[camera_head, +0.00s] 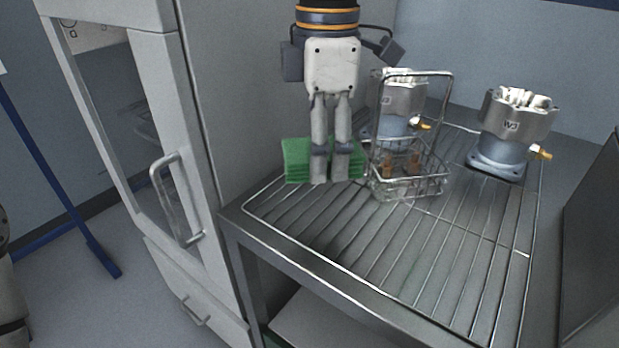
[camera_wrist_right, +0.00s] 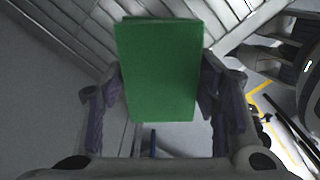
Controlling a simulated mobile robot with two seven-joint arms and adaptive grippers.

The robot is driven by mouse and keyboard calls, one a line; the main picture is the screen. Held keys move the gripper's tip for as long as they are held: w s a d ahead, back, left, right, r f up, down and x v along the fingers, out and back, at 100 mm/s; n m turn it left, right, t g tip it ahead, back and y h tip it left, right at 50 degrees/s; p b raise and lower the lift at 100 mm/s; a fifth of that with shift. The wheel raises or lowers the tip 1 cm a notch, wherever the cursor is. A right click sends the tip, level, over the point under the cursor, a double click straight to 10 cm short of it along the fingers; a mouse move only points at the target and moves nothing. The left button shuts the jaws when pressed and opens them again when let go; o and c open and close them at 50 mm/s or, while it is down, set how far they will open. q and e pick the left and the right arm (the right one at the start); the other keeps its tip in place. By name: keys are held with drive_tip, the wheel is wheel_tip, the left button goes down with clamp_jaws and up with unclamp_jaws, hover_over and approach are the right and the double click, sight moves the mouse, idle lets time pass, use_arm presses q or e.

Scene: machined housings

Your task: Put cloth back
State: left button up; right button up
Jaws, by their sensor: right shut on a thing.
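A green folded cloth (camera_head: 297,160) is at the left end of the wire rack, beside the wire basket. My right gripper (camera_head: 330,176) comes down from above and is shut on the cloth. In the right wrist view the green cloth (camera_wrist_right: 160,70) fills the space between the two fingers of my right gripper (camera_wrist_right: 160,98). I cannot tell whether the cloth touches the rack or is held just above it. My left gripper is not in view; only a bit of an arm, likely mine, shows at the left edge.
A wire basket (camera_head: 409,187) with a tall handle and small brown items stands right of the cloth. A metal housing (camera_head: 511,125) marked W3 stands at the right, and another (camera_head: 400,100) behind the basket. A cabinet (camera_head: 160,130) stands left. The front of the rack (camera_head: 440,262) is clear.

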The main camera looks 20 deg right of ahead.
hover_over(312, 195)
drive_tip(key=f, duration=0.5)
drive_tip(key=shift+s+f+b, duration=0.15)
drive_tip(key=shift+s+b, duration=0.2)
drive_tip(key=shift+w+f, duration=0.2)
drive_tip(key=shift+f, duration=0.7)
drive_tip(key=shift+w+f, duration=0.15)
drive_tip(key=shift+f, duration=0.7)
drive_tip(key=shift+f, duration=0.15)
drive_tip(key=o, duration=1)
wheel_tip(312, 195, up, 12)
drive_tip(key=shift+r, duration=0.2)
